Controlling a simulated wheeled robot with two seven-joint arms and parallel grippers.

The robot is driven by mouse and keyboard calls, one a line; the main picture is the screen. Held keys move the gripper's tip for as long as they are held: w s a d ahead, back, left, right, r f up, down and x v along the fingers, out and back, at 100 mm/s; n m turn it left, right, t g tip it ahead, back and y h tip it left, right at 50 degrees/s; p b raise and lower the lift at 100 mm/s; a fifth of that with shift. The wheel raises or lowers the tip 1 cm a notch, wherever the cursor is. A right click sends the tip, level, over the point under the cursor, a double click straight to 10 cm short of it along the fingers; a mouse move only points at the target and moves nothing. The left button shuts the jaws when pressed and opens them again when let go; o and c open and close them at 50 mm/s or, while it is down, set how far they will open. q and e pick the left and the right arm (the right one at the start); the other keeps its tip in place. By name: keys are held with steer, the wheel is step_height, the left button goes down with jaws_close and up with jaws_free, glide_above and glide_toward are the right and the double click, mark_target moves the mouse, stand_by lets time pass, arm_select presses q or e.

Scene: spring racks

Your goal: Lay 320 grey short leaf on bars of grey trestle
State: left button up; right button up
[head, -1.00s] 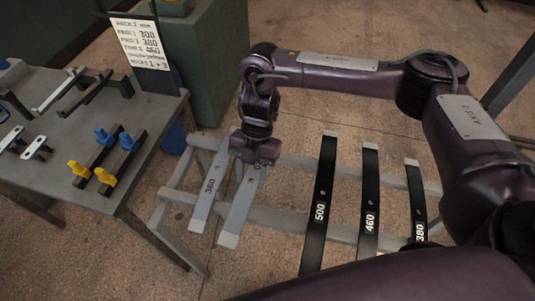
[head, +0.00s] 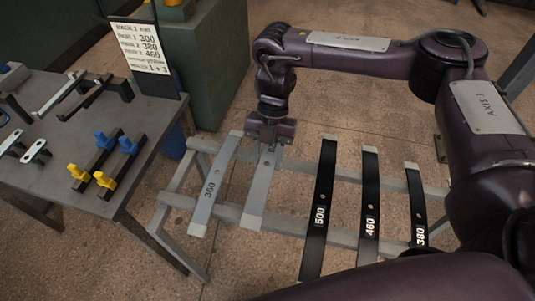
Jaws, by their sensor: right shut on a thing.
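My right gripper (head: 270,142) points down and is shut on the far part of a grey leaf (head: 259,190). This leaf lies across the line of both bars of the grey trestle (head: 284,224). I cannot tell whether it touches the bars, and no number on it can be read. Another grey leaf marked 360 (head: 211,190) lies on the bars just to its left, with a narrow gap between them. My left gripper is not in view.
Black leaves marked 500 (head: 319,200), 460 (head: 370,190) and 380 (head: 416,195) lie on the trestle to the right. A table (head: 95,205) with yellow and blue clamps (head: 104,180) stands at left. A sign (head: 139,46) stands at its back corner.

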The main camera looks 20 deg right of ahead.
mark_target(270, 152)
steer(key=shift+f+b, duration=2.35)
steer(key=shift+f, duration=2.05)
steer(key=o, duration=1.3)
steer(key=shift+f, duration=0.15)
steer(key=v, duration=0.8)
